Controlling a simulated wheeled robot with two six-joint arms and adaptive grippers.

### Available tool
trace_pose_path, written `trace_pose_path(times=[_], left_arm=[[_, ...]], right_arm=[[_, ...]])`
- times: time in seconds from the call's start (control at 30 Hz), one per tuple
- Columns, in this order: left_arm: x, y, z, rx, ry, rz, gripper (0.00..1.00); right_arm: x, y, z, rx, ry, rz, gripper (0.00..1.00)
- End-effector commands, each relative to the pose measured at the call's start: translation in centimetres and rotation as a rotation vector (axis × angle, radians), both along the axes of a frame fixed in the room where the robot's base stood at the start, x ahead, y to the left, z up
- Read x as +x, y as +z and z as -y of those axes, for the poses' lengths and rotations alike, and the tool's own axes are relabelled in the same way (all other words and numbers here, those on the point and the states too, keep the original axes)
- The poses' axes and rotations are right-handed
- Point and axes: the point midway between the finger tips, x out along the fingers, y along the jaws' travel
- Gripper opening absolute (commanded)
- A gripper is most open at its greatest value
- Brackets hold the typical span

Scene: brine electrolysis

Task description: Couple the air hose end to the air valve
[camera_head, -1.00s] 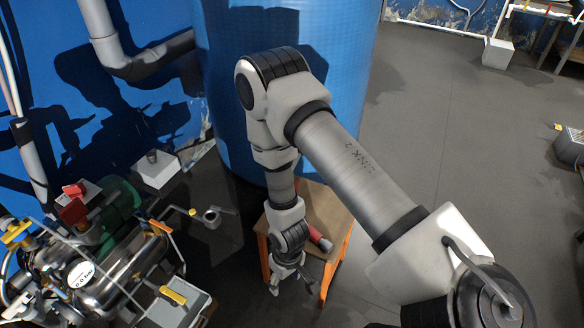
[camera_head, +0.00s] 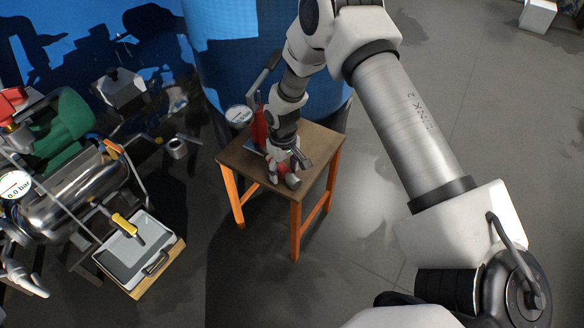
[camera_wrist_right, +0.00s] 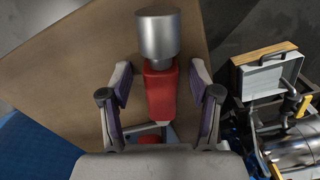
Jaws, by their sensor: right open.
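My right gripper (camera_head: 283,176) is low over a small wooden table. In the right wrist view the open gripper (camera_wrist_right: 160,108) has one finger on each side of a red block-shaped piece (camera_wrist_right: 160,92) with a silver cylindrical end (camera_wrist_right: 158,36). Gaps show between fingers and piece. Whether this piece is the air hose end cannot be told, and no hose shows on it. A machine with a shiny tank (camera_head: 85,190) stands at the left, with red and yellow handles. Which of its fittings is the air valve cannot be told.
The table (camera_head: 322,146) has orange legs. A red upright object (camera_head: 259,128) and a round gauge (camera_head: 238,115) show near its back left, by a big blue tank (camera_head: 225,50). A grey case (camera_head: 135,252) lies at the lower left.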

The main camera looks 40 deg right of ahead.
Motion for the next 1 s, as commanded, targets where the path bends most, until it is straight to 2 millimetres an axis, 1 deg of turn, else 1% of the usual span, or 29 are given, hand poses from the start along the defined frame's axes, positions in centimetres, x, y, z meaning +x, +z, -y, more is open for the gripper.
trace_pose_path(times=[0.1,0.13,0.17,0.2,0.27,0.3,0.6,0.73,0.87,1.0], left_arm=[[0.0,0.1,0.0,0.000,0.000,0.000,0.00],[0.0,0.1,0.0,0.000,0.000,0.000,0.00],[0.0,0.1,0.0,0.000,0.000,0.000,0.00],[0.0,0.1,0.0,0.000,0.000,0.000,0.00],[0.0,0.1,0.0,0.000,0.000,0.000,0.00],[0.0,0.1,0.0,0.000,0.000,0.000,0.00],[0.0,0.1,0.0,0.000,0.000,0.000,0.00],[0.0,0.4,0.0,0.000,0.000,0.000,0.00],[0.0,1.0,0.0,0.000,0.000,0.000,0.00],[0.0,1.9,0.0,0.000,0.000,0.000,0.00]], right_arm=[[0.0,0.1,0.0,0.000,0.000,0.001,0.62],[0.0,0.1,0.0,0.000,0.000,0.001,0.59],[0.0,0.1,0.0,0.000,0.000,0.001,0.48],[0.0,0.2,0.0,0.000,0.000,0.000,0.34],[0.0,0.1,0.0,0.000,0.000,0.000,0.13],[0.0,0.1,0.0,0.000,0.000,0.000,0.00],[0.0,0.1,0.0,0.000,0.000,0.000,0.00],[0.0,0.6,0.0,0.000,0.000,0.000,0.00],[0.0,1.9,0.0,0.000,0.001,0.000,0.00],[0.0,3.9,0.0,0.000,0.001,0.002,0.00]])
